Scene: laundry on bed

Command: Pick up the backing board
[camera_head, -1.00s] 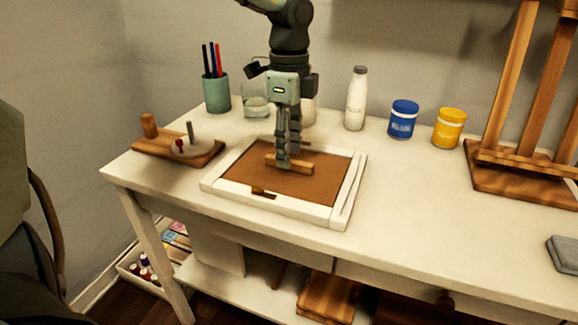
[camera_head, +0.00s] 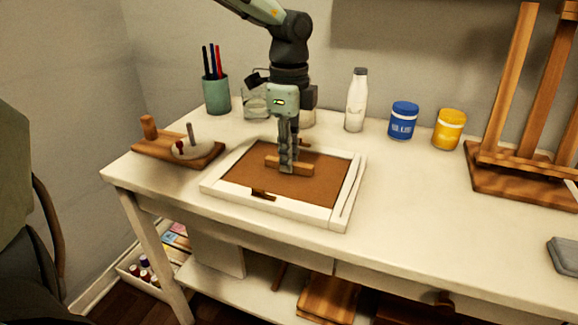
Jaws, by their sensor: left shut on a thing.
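The brown backing board (camera_head: 321,190) lies inside a white frame (camera_head: 214,189) on the white desk. A light wooden bar (camera_head: 304,169) stands on the middle of the board like a handle. My left gripper (camera_head: 286,164) points straight down and is shut on this bar. The fingers hide the middle of the bar. Small dark brown tabs sit at the board's near edge (camera_head: 263,194) and far edge. I cannot tell any gap between board and frame. My right gripper is not in view.
A wooden stand with a disc (camera_head: 178,149) is left of the frame.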

